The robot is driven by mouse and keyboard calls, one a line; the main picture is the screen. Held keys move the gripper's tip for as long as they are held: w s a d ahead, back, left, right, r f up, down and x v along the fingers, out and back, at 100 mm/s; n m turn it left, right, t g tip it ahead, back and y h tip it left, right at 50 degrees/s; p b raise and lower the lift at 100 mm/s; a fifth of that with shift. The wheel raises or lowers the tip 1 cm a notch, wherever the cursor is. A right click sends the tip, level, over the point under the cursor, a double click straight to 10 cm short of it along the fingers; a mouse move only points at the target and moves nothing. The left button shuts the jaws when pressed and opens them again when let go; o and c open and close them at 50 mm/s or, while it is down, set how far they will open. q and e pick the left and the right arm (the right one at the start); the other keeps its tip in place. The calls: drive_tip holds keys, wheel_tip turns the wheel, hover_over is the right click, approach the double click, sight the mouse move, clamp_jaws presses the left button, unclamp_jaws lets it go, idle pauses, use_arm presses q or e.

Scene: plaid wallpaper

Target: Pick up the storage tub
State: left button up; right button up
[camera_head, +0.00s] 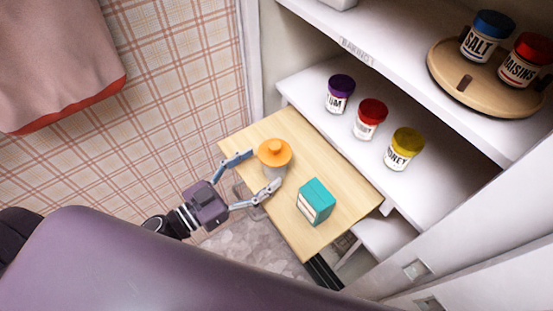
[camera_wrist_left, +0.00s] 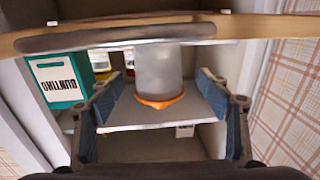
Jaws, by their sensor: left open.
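The storage tub is a pale grey cylinder with an orange knobbed lid (camera_head: 274,153), standing upright on the pull-out wooden board (camera_head: 245,140). In the left wrist view, which looks upside down, its grey body (camera_wrist_left: 158,70) is near the middle with the orange rim below. My left gripper (camera_head: 262,169) is open, with one finger on each side of the tub in the head view. It also shows in the left wrist view (camera_wrist_left: 158,88), with a gap between each finger and the tub. I cannot tell how deep the tub sits between the fingers. My right gripper is not in view.
A teal box (camera_head: 316,201) stands on the board to the right of the tub. Purple (camera_head: 339,94), red (camera_head: 370,119) and yellow-lidded (camera_head: 404,149) jars stand on the shelf behind. A round tray (camera_head: 445,75) with two jars is on the upper shelf.

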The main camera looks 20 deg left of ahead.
sight(263, 168)
use_arm(q)
drive_tip(key=x, duration=0.4)
drive_tip(key=shift+d+p, duration=0.15)
drive_tip(key=shift+p, duration=0.25)
drive_tip(key=shift+w+d, duration=0.2)
drive_tip(key=shift+w, duration=0.1)
drive_tip(key=shift+f, duration=0.1)
drive_tip(key=c, duration=1)
drive_tip(key=shift+c, duration=1.3)
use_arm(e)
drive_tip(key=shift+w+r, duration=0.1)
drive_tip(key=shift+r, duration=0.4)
